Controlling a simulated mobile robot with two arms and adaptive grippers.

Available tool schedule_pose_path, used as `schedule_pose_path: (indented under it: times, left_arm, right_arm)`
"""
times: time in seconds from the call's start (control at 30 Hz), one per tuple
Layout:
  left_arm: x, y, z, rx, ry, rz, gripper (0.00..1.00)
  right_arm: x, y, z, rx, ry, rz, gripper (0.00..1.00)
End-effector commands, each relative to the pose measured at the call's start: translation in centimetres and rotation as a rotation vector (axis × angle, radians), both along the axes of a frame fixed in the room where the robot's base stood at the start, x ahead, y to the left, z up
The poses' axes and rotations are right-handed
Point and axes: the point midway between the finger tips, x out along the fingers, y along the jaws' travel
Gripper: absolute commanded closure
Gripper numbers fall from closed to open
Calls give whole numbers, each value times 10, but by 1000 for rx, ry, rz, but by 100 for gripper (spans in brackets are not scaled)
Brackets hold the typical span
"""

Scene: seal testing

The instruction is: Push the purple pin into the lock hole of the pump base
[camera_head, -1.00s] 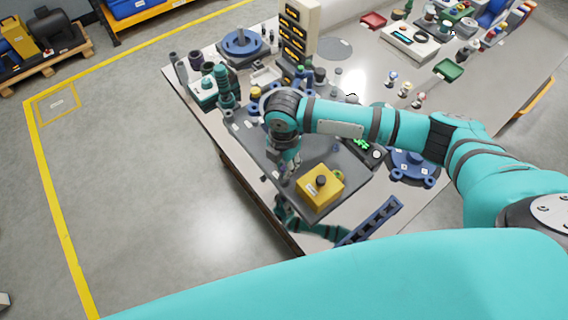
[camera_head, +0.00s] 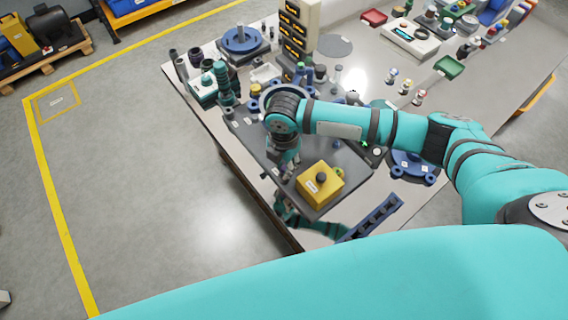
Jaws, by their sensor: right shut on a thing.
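My right arm reaches in from the right, and its gripper (camera_head: 288,174) points down over the dark plate on the bench, just left of the yellow box. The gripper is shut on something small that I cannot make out. I cannot pick out the purple pin. A blue ring-shaped part (camera_head: 264,102) shows partly behind my right wrist; I cannot tell whether it is the pump base. No lock hole can be seen.
A yellow box (camera_head: 320,188) with a dark knob stands on the dark plate (camera_head: 352,171). A blue flanged part (camera_head: 412,167) and a blue slotted bar (camera_head: 372,218) lie to the right. A tall panel (camera_head: 297,38) stands behind.

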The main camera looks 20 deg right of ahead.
Motion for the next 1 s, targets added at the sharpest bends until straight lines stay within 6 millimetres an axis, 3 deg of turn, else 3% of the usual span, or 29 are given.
schedule_pose_path:
  times: [1.0]
  left_arm:
    - [0, 0, -2, 0, 0, 0, 42]
  right_arm:
    - [0, 0, -11, 0, 0, 0, 100]
